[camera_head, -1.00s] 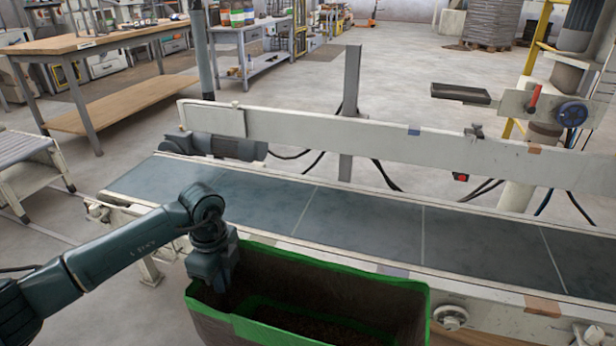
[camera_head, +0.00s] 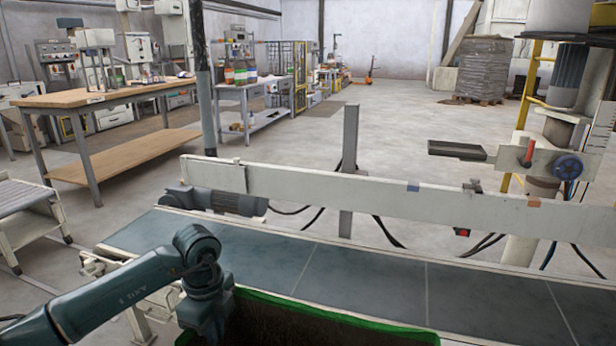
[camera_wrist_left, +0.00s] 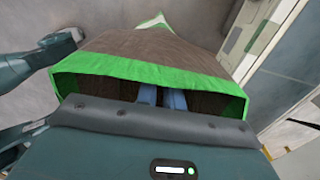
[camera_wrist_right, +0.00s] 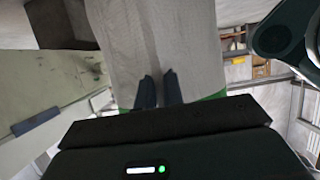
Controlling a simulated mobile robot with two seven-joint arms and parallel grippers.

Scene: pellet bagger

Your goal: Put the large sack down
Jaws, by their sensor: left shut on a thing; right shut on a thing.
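The large sack (camera_head: 275,322) is open-mouthed, brown inside with a green rim, at the bottom of the head view in front of the conveyor. Its lower part is cut off there. My left gripper (camera_head: 205,322) is at its left end. In the left wrist view the fingers of my left gripper (camera_wrist_left: 161,97) are shut on the sack (camera_wrist_left: 150,52) at its green-edged mouth. In the right wrist view my right gripper (camera_wrist_right: 158,90) is shut on the sack's pale woven side (camera_wrist_right: 150,40). What lies under the sack is hidden.
The conveyor belt (camera_head: 360,272) runs just behind the sack, with a pale side rail (camera_head: 330,195) beyond it. A roller table (camera_head: 25,205) stands at the left. A wooden workbench (camera_head: 110,92) and a pallet stack (camera_head: 485,68) are farther back. Open floor lies behind the rail.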

